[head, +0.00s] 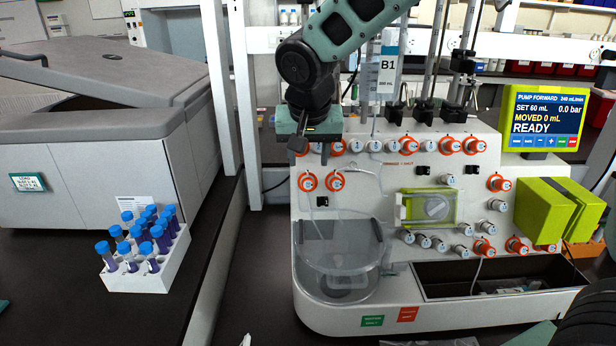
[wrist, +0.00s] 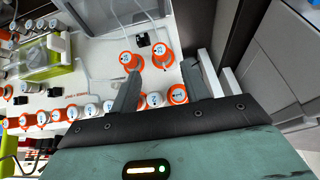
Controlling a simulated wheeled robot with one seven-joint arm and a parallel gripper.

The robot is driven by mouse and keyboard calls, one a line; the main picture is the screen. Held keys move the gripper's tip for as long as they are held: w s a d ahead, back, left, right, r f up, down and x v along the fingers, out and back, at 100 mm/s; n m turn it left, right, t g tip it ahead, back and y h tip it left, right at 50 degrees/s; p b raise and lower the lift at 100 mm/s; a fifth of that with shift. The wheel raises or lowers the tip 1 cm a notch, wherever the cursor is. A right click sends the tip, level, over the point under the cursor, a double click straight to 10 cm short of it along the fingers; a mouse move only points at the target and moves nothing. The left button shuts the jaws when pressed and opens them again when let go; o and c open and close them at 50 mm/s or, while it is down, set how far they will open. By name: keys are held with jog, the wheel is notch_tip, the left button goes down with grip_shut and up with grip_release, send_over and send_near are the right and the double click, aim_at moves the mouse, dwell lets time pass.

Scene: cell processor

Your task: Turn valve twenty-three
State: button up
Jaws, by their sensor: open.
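Several small round valves, some with orange bases or collars and some white, sit on the white cell processor (head: 280,305). A pair of orange valves, left (head: 307,181) and right (head: 335,181), sits below the left end of the top row. In the wrist view the pair shows as one valve (wrist: 163,58) and its neighbour (wrist: 131,62). My gripper (head: 312,150) is open and empty, pointing down at the top row's left end. In the wrist view its fingers (wrist: 160,75) are spread near the pair.
A white rack (head: 150,278) of blue-capped tubes and a grey centrifuge (head: 90,175) stand at left. The processor carries a clear bowl (head: 340,260), a green-framed pump (head: 432,207) and a screen reading READY (head: 543,118). A hanging bag (head: 383,75) is right of my arm.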

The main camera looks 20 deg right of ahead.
aim_at(308, 185)
jog(key=p+x, duration=0.1)
jog(key=x, duration=0.7)
jog(key=shift+w+f, duration=0.1)
jog(key=shift+f, duration=0.2)
jog(key=c, duration=1)
